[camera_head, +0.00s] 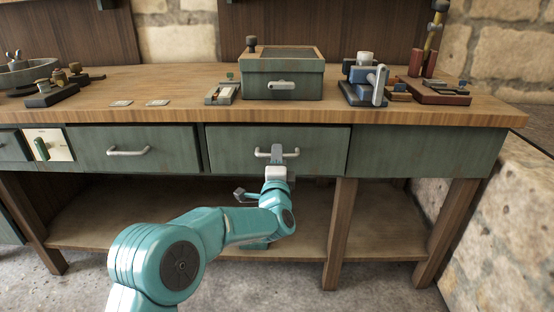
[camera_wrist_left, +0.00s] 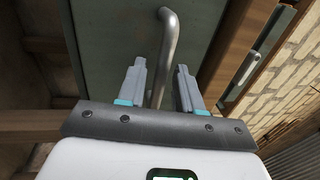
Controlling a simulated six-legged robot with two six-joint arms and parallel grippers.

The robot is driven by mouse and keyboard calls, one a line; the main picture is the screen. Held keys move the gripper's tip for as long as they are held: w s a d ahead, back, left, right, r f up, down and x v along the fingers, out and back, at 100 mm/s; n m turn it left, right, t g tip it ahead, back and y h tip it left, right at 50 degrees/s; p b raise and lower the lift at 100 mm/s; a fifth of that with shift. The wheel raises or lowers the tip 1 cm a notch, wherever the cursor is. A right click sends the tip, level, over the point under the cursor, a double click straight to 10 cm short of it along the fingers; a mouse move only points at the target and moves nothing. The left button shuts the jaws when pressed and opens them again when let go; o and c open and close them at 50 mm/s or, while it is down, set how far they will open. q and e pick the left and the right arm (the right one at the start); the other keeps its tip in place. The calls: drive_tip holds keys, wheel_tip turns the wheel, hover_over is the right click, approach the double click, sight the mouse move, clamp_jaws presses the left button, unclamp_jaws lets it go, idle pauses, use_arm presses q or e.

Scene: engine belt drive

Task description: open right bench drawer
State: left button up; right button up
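The right bench drawer (camera_head: 235,143) has a green front with a silver bar handle (camera_head: 290,153). It sits under the worktop in the middle of the head view and looks closed. My left gripper (camera_head: 277,152) is at this handle. In the left wrist view, its two grey fingers (camera_wrist_left: 160,88) are apart, one on each side of the handle (camera_wrist_left: 169,45). A gap shows between the handle and each finger, so the gripper is open around it. The fingers hide the middle of the handle in the head view. My right gripper is not in view.
A left drawer (camera_head: 100,142) with its own handle is beside it. A plain green panel (camera_head: 430,150) is to the right. The wooden worktop (camera_head: 185,88) carries a green box (camera_head: 283,78), a blue vise-like tool (camera_head: 362,82) and other small parts. A lower shelf (camera_head: 110,225) runs underneath.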

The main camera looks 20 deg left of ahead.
use_arm(q)
drive_tip(key=shift+w+a+r, duration=0.1)
drive_tip(key=shift+w+a, duration=0.05)
drive_tip(key=shift+w, duration=0.3)
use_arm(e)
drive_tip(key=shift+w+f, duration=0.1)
use_arm(q)
clamp_jaws()
